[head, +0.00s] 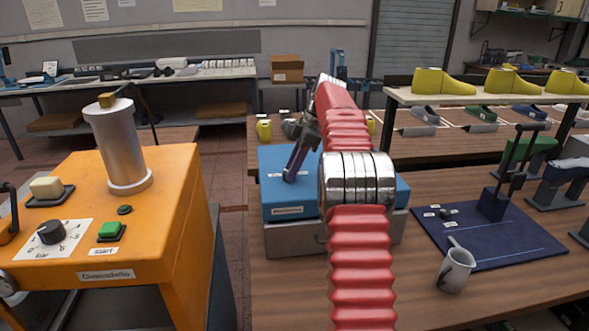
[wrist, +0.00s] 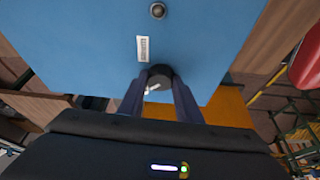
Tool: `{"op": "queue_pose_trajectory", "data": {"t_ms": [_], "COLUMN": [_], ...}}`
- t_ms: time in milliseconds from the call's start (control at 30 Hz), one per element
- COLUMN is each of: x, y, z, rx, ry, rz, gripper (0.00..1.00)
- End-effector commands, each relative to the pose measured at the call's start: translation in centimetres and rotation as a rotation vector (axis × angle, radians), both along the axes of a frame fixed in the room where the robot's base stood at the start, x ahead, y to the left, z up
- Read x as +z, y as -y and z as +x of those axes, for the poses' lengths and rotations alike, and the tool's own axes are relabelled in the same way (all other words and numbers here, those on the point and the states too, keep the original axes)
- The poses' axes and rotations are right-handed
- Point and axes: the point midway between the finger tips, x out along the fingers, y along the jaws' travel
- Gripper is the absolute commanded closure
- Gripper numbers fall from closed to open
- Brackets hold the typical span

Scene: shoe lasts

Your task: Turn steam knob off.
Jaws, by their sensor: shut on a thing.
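The steam knob (wrist: 160,88) is a small dark round knob with a white pointer mark, on the top face of a blue box (head: 280,208). The box's blue face also fills much of the wrist view (wrist: 90,50). My gripper (head: 291,176) reaches down onto the box. In the wrist view its two dark fingers (wrist: 160,82) stand on either side of the knob and are shut on it. In the head view the knob is hidden behind the gripper, and my red arm covers part of the box. A small white label (wrist: 143,48) sits beside the knob.
A dark round fitting (wrist: 158,11) is on the blue face. An orange console (head: 165,215) with a metal cylinder (head: 118,145) stands at left. A blue mat (head: 480,240), a mug (head: 455,268) and a rack of yellow lasts (head: 443,82) are at right.

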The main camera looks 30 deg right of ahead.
Motion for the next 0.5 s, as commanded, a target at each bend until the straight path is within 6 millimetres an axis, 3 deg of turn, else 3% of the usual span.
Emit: {"op": "queue_pose_trajectory", "data": {"t_ms": [500], "x": [-0.22], "y": [-0.18], "z": [-0.20], "rx": [0.080], "ry": [-0.012], "rz": [0.005], "gripper": [0.91]}}
